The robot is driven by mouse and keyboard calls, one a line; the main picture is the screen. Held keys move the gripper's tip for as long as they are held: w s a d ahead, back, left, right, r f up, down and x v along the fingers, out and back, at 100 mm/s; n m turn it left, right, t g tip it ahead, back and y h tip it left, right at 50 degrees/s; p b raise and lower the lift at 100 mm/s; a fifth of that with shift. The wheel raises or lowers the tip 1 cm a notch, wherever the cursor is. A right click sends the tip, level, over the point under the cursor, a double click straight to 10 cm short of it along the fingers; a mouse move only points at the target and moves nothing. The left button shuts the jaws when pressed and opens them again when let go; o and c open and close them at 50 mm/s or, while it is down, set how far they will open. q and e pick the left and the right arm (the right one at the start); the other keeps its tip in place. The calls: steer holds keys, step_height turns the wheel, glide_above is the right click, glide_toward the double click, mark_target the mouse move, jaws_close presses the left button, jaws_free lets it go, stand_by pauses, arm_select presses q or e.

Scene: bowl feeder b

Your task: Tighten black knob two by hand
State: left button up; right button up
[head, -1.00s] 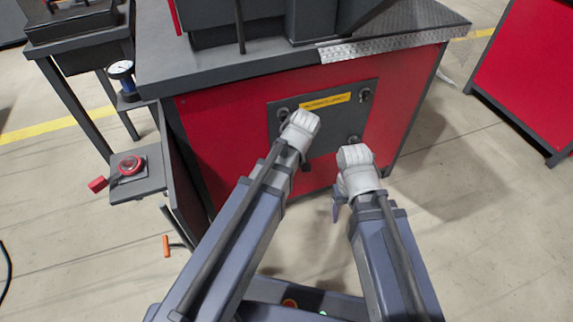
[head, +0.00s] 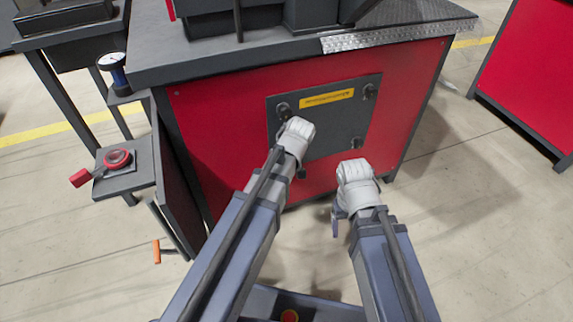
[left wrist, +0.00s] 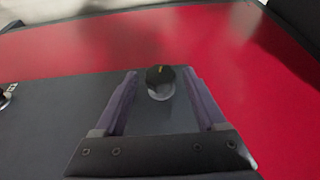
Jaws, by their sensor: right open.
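A dark square cover plate (head: 335,118) on the red machine front carries several black knobs near its corners. In the left wrist view a black knob (left wrist: 159,76) with a small yellow mark and pale base sits between my left gripper's (left wrist: 160,88) spread purple fingers, with gaps on both sides. My right gripper (head: 338,216) is open and empty, below and in front of the plate. I cannot tell which knob is two.
A yellow label (head: 328,97) is on the plate's upper part. The machine's dark top (head: 270,62) overhangs the red front. Floor is clear at the right.

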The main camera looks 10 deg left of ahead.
arm_select(q)
jaws_close()
stand_by(0.3)
steer(key=shift+w+d+f+g+y, duration=0.1)
steer(key=shift+w+d+g+y, duration=0.1)
steer(key=shift+g+y, duration=0.35)
steer(key=shift+w+d+f+m+g+y+b, duration=0.1)
steer(key=shift+m+g+y+b, duration=0.25)
steer(key=shift+y+b, duration=0.35)
steer(key=shift+d+f+m+g+y+b, duration=0.15)
steer(key=shift+g+y+b, duration=0.15)
steer(key=shift+y+b, duration=0.2)
steer(key=shift+r+m+g+y+b, duration=0.1)
steer(key=shift+g+y+b, duration=0.25)
steer(key=shift+y, duration=0.2)
steer(key=shift+g+y+b, duration=0.25)
steer(key=shift+y+b, duration=0.25)
steer(key=shift+b, duration=0.05)
